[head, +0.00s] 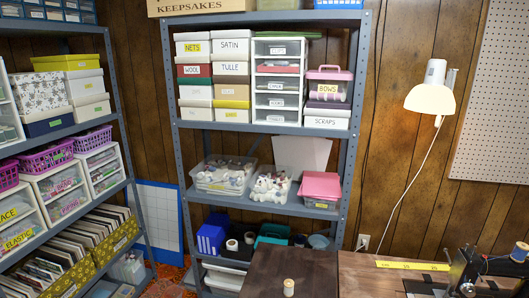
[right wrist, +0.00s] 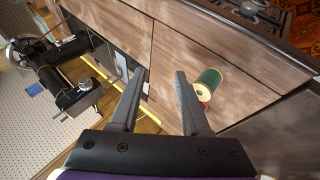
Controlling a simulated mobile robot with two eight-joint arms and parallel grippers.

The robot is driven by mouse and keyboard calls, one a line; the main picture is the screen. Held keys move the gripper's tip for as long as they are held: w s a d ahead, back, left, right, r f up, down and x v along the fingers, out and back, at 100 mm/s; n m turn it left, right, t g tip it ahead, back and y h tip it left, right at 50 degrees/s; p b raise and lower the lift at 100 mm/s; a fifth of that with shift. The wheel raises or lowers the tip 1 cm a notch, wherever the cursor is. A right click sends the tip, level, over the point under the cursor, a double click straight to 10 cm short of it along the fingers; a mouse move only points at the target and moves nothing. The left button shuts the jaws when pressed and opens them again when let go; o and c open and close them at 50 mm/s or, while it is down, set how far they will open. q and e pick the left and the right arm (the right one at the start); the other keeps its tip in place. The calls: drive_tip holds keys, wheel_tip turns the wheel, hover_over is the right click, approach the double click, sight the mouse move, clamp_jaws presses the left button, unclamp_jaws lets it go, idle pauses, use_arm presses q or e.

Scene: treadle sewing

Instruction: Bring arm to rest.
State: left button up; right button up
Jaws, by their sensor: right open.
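My right gripper (right wrist: 161,78) shows in the right wrist view with its two dark fingers apart and nothing between them. A green thread spool with pale ends (right wrist: 209,80) shows just beyond the right-hand finger, outside the gap; whether it touches the finger I cannot tell. Something small and reddish beside it is mostly hidden. Neither gripper shows in the head view. The black sewing machine (right wrist: 68,75) is at the left of the wrist view and at the lower right of the head view (head: 487,268). A tan spool (head: 289,287) stands on the dark wooden tabletop.
A yellow measuring strip (head: 412,265) lies on the wooden table (head: 365,285). A white lamp (head: 432,95) hangs over the table against the panelled wall. Metal shelving (head: 262,131) with labelled boxes stands behind, with more shelves (head: 70,138) at left.

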drive_tip(key=s+a+f+n+t+y, duration=0.1)
drive_tip(key=s+a+f+y, duration=0.3)
drive_tip(key=s+a, duration=0.35)
drive_tip(key=s+a+f+t+y, duration=0.1)
drive_tip(key=s+a+f+y, duration=0.4)
drive_tip(key=a, duration=0.3)
use_arm(q)
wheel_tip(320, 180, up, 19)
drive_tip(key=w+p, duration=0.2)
drive_tip(key=p, duration=1.5)
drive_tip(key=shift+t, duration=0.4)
use_arm(e)
wheel_tip(320, 180, up, 20)
drive_tip(key=w+h, duration=0.1)
drive_tip(key=shift+w+a+f, duration=0.15)
drive_tip(key=shift+a+f, duration=0.05)
drive_tip(key=shift+f, duration=0.05)
